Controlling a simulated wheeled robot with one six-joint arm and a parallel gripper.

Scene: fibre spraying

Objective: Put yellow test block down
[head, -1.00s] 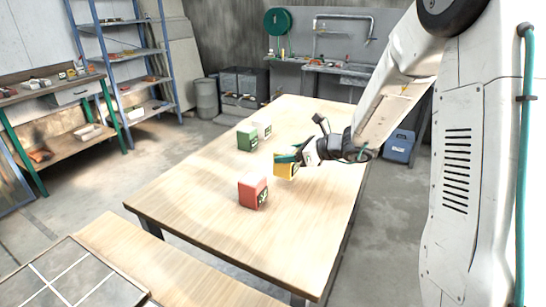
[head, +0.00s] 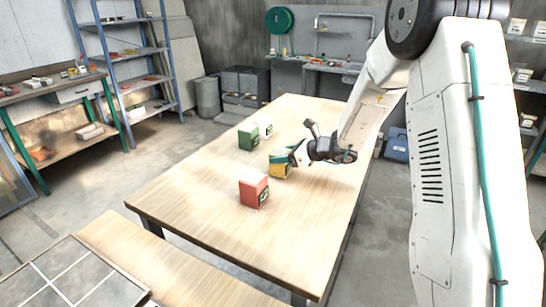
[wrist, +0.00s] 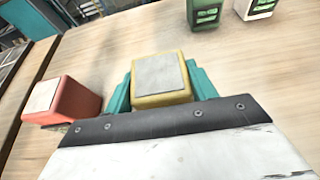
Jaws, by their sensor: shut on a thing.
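The yellow test block (head: 279,171) is at the middle of the wooden table, partly hidden by my gripper in the head view. It has a grey top face and shows between the teal fingers in the wrist view (wrist: 160,80). My gripper (head: 283,160) is shut on the yellow block, one finger on each side of it. The block is at or very near the table top (head: 190,205); I cannot tell whether its underside touches.
A red block (head: 253,190) stands nearer the front. A green block (head: 248,138) and a white block (head: 265,129) stand farther back. The right part of the table is clear. A bench with a gridded tray (head: 75,271) is at the front left.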

